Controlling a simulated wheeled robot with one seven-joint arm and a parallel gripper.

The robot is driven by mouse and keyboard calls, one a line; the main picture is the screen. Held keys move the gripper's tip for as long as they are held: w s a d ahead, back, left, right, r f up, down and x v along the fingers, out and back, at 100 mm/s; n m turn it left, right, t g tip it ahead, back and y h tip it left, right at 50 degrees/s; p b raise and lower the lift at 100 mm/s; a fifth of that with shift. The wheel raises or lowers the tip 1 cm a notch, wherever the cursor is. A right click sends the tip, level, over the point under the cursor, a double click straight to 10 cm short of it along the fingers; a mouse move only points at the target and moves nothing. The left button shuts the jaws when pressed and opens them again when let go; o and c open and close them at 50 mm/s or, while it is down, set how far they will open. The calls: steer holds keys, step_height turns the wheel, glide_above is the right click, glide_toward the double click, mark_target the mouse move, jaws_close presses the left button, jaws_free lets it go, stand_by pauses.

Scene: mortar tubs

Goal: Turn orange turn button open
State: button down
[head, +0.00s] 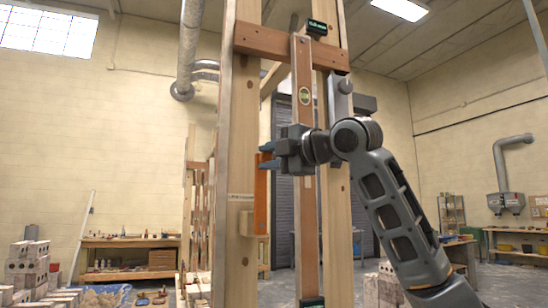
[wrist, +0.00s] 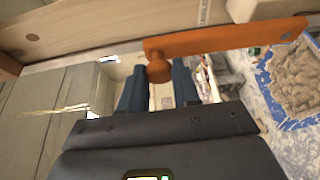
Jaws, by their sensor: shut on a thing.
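The orange turn button (head: 262,205) is a flat orange bar with a round knob. In the head view it hangs upright along the pale wooden post, its upper end at my gripper (head: 264,156) and its lower end beside a small pale wooden block (head: 247,222). In the wrist view the orange turn button (wrist: 230,39) spans the upper right, with its knob between the blue-grey fingers of my gripper (wrist: 159,70). My gripper is shut on the knob. In the head view the fingers hide the knob.
Pale wooden posts (head: 338,215) stand upright, joined by a brown crossbar (head: 270,42). A brown upright with a level (head: 304,130) stands close behind my gripper. A workbench (head: 130,258) and stacked blocks (head: 27,264) are at the left.

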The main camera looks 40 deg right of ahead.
steer(key=shift+a, duration=0.2)
steer(key=c, duration=1)
jaws_free()
steer(key=shift+w, duration=0.1)
steer(key=shift+c, duration=0.2)
steer(key=shift+o, duration=1)
steer(key=s+b, duration=0.2)
steer(key=s, duration=0.6)
steer(key=shift+d, duration=0.45)
steer(key=shift+w, duration=0.1)
